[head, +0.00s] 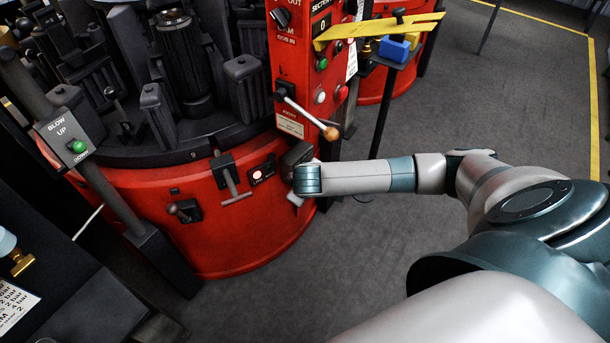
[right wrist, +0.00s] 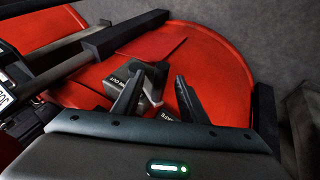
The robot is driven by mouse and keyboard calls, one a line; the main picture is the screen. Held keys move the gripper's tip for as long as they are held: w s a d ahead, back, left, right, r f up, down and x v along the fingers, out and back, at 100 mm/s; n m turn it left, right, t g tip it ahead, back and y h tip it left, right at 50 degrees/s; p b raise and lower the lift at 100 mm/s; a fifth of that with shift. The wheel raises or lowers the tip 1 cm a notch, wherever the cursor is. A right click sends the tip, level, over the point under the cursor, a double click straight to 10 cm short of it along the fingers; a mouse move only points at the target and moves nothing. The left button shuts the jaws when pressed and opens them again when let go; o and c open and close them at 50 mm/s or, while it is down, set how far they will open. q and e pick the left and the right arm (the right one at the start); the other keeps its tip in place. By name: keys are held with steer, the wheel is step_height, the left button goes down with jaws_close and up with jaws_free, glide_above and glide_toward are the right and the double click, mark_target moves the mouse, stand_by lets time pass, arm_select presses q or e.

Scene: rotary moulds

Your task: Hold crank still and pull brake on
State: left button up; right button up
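A lever with a dark hub and a rounded orange-brown knob (head: 330,133) sticks out from the red control column in the head view. Below it on the red drum are a grey T-shaped handle (head: 231,183) and a small dark lever (head: 184,210). I cannot read which is the crank or the brake. My right gripper (head: 296,178) is at the drum's right side, below the knobbed lever and right of the T-handle. In the right wrist view its two fingers (right wrist: 158,82) are apart, with a grey labelled block (right wrist: 150,78) just beyond.
The red drum (head: 235,245) carries black moulds (head: 185,65). A yellow bar (head: 378,30) and a blue block (head: 396,48) are at upper right. A dark post with a BLOW UP/DOWN box (head: 68,135) stands left. Grey floor (head: 500,110) is open at right.

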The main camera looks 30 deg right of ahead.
steer(key=shift+x, duration=1.45)
arm_select(q)
steer(key=shift+w, duration=0.1)
arm_select(e)
steer(key=shift+c, duration=0.6)
jaws_close()
arm_select(q)
steer(key=shift+c, duration=0.2)
